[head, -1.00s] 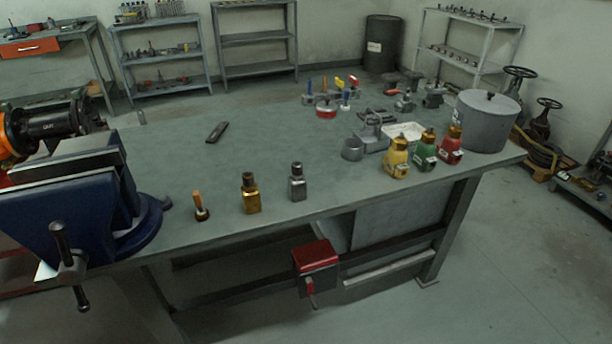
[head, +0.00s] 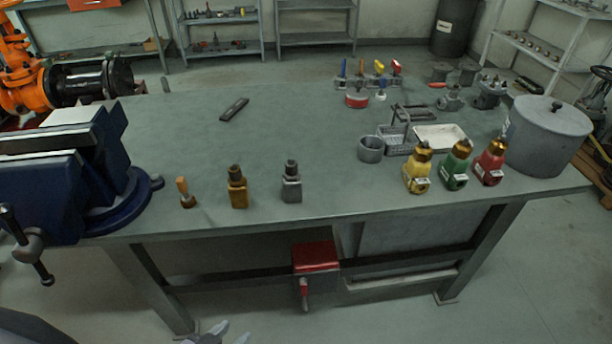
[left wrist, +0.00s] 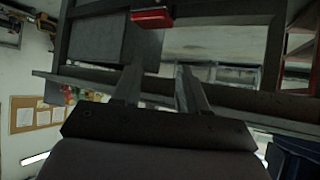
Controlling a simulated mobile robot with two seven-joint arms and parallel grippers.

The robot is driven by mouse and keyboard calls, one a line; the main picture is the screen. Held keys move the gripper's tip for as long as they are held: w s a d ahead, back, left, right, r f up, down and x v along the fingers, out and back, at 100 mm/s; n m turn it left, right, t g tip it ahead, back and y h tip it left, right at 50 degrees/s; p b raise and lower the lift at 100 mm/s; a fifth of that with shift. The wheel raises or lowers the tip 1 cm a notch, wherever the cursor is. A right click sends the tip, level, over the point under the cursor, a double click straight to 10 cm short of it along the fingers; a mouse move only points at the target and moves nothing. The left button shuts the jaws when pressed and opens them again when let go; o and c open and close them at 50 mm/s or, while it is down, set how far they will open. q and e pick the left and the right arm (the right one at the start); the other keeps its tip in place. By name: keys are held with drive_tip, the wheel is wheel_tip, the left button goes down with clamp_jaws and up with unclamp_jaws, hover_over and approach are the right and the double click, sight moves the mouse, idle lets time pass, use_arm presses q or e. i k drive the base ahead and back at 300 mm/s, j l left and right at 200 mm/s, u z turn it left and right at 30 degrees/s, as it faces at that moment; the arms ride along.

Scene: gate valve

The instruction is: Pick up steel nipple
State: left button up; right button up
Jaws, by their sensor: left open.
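A steel-grey fitting (head: 291,184) with a square body and a dark narrower top stands upright near the table's front edge in the head view. It looks like the steel nipple, though I cannot be sure. A similar brass-coloured piece (head: 238,190) stands to its left. My left gripper (head: 232,333) shows at the bottom edge of the head view, below and in front of the table, apart from these pieces. In the left wrist view its fingers (left wrist: 158,88) are spread with nothing between them. The steel piece is not seen there. My right gripper is not in view.
A wooden-handled tool (head: 184,192) and a blue vise (head: 75,180) are to the left. Yellow (head: 417,170), green (head: 456,165) and red (head: 490,163) bottle-like pieces and a grey pot (head: 547,137) are to the right. A red-topped box (head: 316,257) hangs below.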

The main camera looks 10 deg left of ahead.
sight(292, 185)
drive_tip(key=i+l, duration=0.2)
drive_tip(key=l, duration=0.15)
drive_tip(key=i+l+u, duration=0.15)
drive_tip(key=i+l, duration=0.2)
drive_tip(key=l, duration=0.3)
drive_tip(key=u, duration=0.05)
